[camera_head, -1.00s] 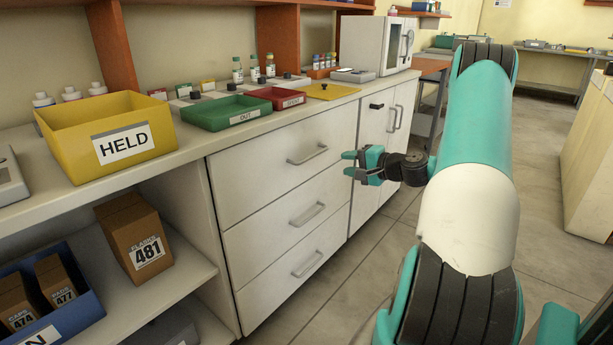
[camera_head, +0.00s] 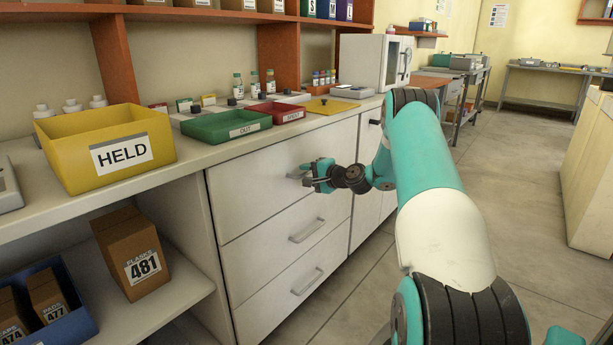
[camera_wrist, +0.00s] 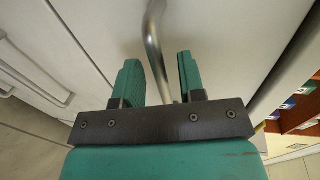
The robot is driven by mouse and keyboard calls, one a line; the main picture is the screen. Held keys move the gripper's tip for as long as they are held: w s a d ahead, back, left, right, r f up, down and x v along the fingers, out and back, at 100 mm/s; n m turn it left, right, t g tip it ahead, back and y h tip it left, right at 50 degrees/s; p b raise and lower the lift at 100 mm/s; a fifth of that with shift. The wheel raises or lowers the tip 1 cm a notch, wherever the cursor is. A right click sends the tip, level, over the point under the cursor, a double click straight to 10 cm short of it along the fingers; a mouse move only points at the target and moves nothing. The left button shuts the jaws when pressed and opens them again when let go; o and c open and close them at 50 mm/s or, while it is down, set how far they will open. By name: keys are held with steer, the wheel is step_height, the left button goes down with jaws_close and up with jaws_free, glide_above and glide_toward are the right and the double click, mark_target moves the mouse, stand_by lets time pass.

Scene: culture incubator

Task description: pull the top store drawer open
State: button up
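The top store drawer (camera_head: 250,190) is the uppermost of three white drawer fronts under the counter, and it looks shut, flush with the cabinet. Its grey bar handle (camera_wrist: 154,45) shows in the wrist view, running down between the two teal fingers. My gripper (camera_head: 308,177) is at the top drawer's handle in the head view and hides most of it. In the wrist view my gripper (camera_wrist: 160,75) is open, with a finger on each side of the bar and gaps visible beside it.
The middle handle (camera_head: 307,230) and bottom handle (camera_head: 307,281) are below. Green (camera_head: 227,124) and red (camera_head: 275,112) trays and a yellow HELD bin (camera_head: 105,148) stand on the counter above. Open grey floor (camera_head: 510,205) lies to the right.

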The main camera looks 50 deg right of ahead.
steer(key=shift+w, duration=0.35)
jaws_close()
steer(key=shift+s, duration=0.1)
